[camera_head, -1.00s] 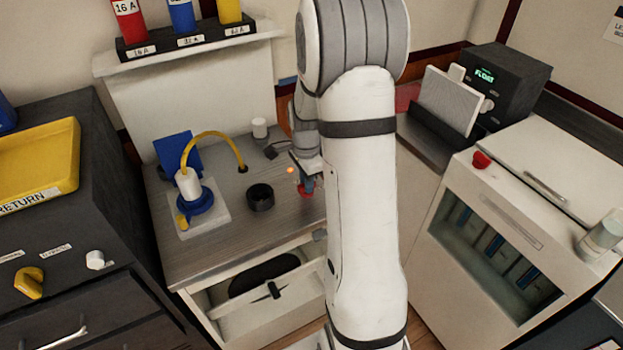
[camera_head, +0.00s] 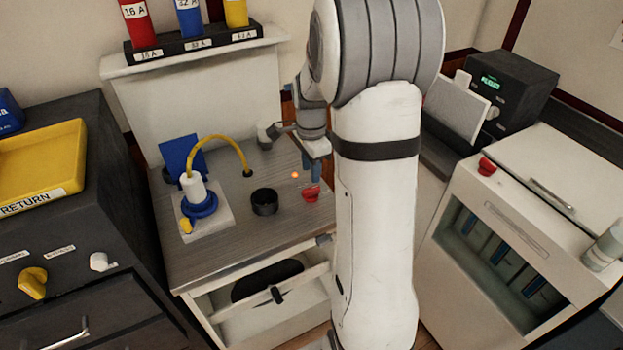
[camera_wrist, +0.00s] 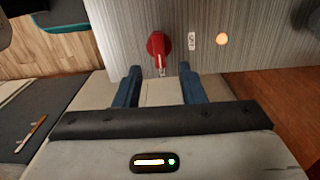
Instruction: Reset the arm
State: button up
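My gripper (camera_wrist: 161,90) is open and empty in the wrist view, its two blue fingers apart. A red switch or knob (camera_wrist: 158,44) lies just beyond the fingertips, with a small pale label (camera_wrist: 192,39) and a lit orange lamp (camera_wrist: 222,39) to its right. In the head view my gripper (camera_head: 313,178) is above the grey worktop (camera_head: 215,250); the red knob (camera_head: 311,194) is just below the fingers, apart from them as far as I can tell. The orange lamp (camera_head: 295,175) glows to its left.
A black round cup (camera_head: 264,201) and a blue-and-white plug fixture (camera_head: 199,203) with a yellow cable stand on the worktop. A white cabinet (camera_head: 520,175) stands right, a yellow tray (camera_head: 40,165) left.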

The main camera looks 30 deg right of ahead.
jog(key=shift+r, duration=0.65)
jog(key=s+a+r+n+t, duration=0.1)
jog(key=s+a+r+n, duration=0.3)
jog(key=s+n, duration=0.5)
jog(key=s+a+r+n+t, duration=0.1)
jog(key=s+a+r+n, duration=0.2)
jog(key=s+a+n, duration=0.5)
jog(key=shift+s+a+r+n+t, duration=0.35)
jog(key=shift+s+r+n+t, duration=0.05)
jog(key=shift+s, duration=1.1)
